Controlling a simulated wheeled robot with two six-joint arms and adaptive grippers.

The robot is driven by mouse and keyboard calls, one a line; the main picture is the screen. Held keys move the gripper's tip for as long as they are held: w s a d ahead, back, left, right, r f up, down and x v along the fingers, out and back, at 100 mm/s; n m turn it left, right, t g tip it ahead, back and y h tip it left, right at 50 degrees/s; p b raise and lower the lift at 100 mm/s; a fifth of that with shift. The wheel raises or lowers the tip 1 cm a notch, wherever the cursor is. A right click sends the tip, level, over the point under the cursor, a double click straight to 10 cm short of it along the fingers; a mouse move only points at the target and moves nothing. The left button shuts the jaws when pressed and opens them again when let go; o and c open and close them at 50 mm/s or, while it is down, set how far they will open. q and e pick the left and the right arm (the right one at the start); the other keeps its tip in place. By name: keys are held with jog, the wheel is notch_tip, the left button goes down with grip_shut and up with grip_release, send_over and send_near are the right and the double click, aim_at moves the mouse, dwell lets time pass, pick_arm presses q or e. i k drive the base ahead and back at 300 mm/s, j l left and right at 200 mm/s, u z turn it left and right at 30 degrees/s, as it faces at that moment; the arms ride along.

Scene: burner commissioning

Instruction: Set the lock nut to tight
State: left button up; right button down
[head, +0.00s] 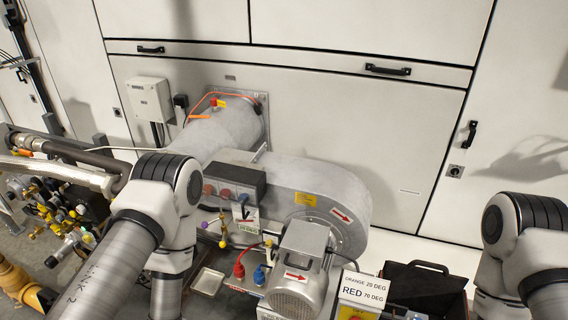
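I cannot make out the lock nut for certain. The grey burner (225,135) sits against the pale cabinet wall, with a small orange pointer (199,117) and a red piece (213,102) on its neck. A white sign (362,291) reads ORANGE 20 DEG, RED 70 DEG. My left arm crosses the left middle of the head view and hides part of the burner's left side. My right arm is at the right edge. Neither gripper shows.
A grey fan housing (320,190) and motor (300,278) stand in the middle. A black open case (425,288) is at lower right. Pipes and brass valves (50,205) crowd the left. A metal tray (208,281) lies beside my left arm. A grey box (149,99) is on the wall.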

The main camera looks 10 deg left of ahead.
aim_at(205, 225)
jog(key=u, duration=1)
jog(key=j+u, duration=0.25)
jog(key=i+j+u, duration=0.15)
jog(key=j+u, duration=0.15)
jog(key=j, duration=0.2)
jog(key=i+j+u, duration=0.1)
jog(key=j+u, duration=0.15)
jog(key=j, duration=0.1)
